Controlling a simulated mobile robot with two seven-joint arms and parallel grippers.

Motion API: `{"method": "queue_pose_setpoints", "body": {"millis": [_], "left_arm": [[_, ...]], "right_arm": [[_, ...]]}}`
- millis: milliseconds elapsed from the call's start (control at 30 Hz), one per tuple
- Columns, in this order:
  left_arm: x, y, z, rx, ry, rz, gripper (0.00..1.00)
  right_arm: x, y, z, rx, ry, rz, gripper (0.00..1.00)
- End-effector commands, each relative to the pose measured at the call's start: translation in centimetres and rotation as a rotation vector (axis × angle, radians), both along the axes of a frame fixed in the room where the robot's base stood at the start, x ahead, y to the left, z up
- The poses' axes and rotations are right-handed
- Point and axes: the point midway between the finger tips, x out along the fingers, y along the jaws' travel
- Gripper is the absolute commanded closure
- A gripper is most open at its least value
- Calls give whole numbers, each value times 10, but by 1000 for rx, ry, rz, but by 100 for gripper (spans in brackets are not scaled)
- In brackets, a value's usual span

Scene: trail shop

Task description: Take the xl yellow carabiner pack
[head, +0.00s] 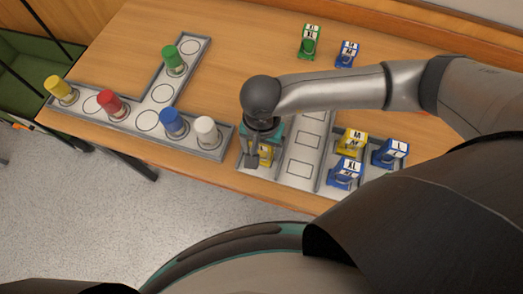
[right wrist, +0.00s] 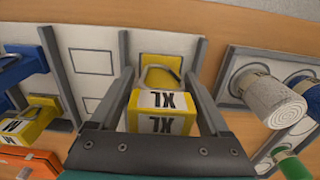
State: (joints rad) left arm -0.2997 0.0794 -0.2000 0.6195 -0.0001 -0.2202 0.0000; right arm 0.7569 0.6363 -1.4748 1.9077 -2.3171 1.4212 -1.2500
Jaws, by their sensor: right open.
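The yellow carabiner pack marked XL (right wrist: 163,112) stands in a lane of the grey tray, between the two fingers of my right gripper (right wrist: 160,92). Its carabiner stands up behind the label block. In the head view the right gripper (head: 257,162) is over that lane from above, and the yellow pack (head: 266,152) shows only partly beside the fingers. The right gripper is open around the pack; I cannot tell whether a finger touches it. My left gripper is not in view.
Another yellow pack, marked M (head: 352,141), and blue packs marked XL (head: 344,173) and L (head: 390,153) stand to the right. A green pack (head: 309,41) and small blue pack (head: 347,53) stand farther back. Several coloured cylinders stand on a grey tray (head: 125,121) at left.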

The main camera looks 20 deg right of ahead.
Motion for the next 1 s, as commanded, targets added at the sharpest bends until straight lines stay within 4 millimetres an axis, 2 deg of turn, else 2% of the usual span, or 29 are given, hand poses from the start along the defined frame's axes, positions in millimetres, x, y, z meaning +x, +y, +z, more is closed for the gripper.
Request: {"method": "queue_pose_setpoints", "body": {"millis": [133, 400, 1000], "left_arm": [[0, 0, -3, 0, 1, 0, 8], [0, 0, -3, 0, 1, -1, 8], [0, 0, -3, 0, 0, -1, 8]], "right_arm": [[0, 0, -16, 0, 0, 0, 20], [1, 0, -17, 1, -2, 1, 21], [1, 0, -17, 1, -2, 0, 89]]}}
